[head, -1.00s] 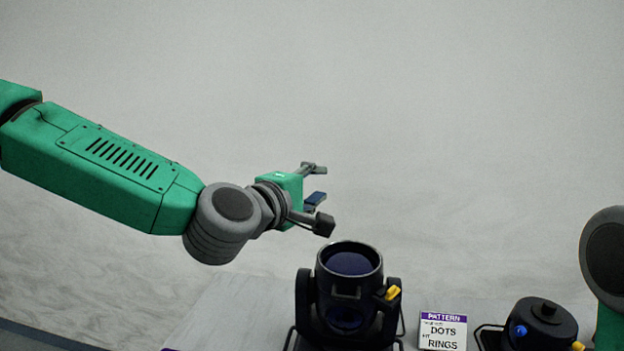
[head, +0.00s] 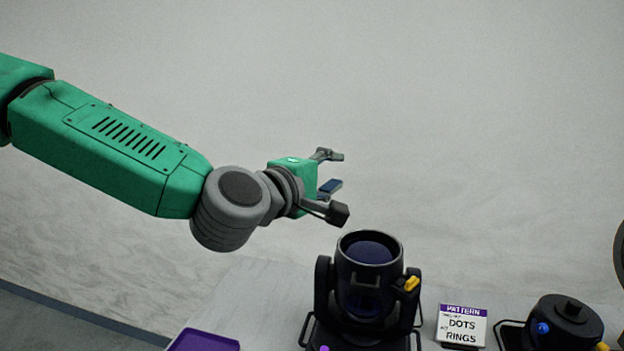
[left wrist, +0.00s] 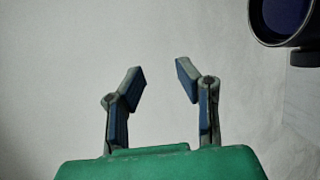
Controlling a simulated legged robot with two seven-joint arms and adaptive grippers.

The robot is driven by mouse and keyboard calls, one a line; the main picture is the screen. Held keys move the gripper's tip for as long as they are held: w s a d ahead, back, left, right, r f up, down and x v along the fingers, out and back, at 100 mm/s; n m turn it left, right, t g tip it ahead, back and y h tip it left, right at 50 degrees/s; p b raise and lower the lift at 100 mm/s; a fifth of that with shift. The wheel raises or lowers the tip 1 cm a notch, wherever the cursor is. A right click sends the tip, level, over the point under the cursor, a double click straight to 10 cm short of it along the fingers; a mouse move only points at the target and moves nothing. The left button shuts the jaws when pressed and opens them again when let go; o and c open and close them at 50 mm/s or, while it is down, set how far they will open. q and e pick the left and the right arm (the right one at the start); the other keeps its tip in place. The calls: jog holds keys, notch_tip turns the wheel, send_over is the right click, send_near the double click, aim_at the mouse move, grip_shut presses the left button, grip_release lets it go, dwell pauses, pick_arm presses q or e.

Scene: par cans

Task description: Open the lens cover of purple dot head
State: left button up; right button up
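The dot head with a purple dot on its base (head: 368,285) is a black moving-head lamp with a yellow knob or latch (head: 411,284) on its right side. Its round lens faces up and looks dark blue. Part of the lamp (left wrist: 285,20) also shows at the top right of the left wrist view. My left gripper (head: 334,171) is above and behind the lamp's top, slightly to its left, and apart from it. In the left wrist view its two fingers (left wrist: 160,75) are spread with nothing between them. My right gripper is not in view.
A white sign (head: 462,325) reading pattern, dots and rings stands right of the lamp. A low black unit (head: 560,322) with a blue dot and a yellow part is farther right. A purple tray-like thing (head: 203,341) lies at lower left. The space above the lamp is clear.

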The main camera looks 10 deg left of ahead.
pick_arm(q)
jog(key=f+v, duration=0.1)
jog(key=v, duration=0.9)
jog(key=shift+s+a+r, duration=0.25)
jog(key=shift+a+r, duration=0.05)
jog(key=shift+r, duration=0.15)
jog(key=shift+d, duration=0.15)
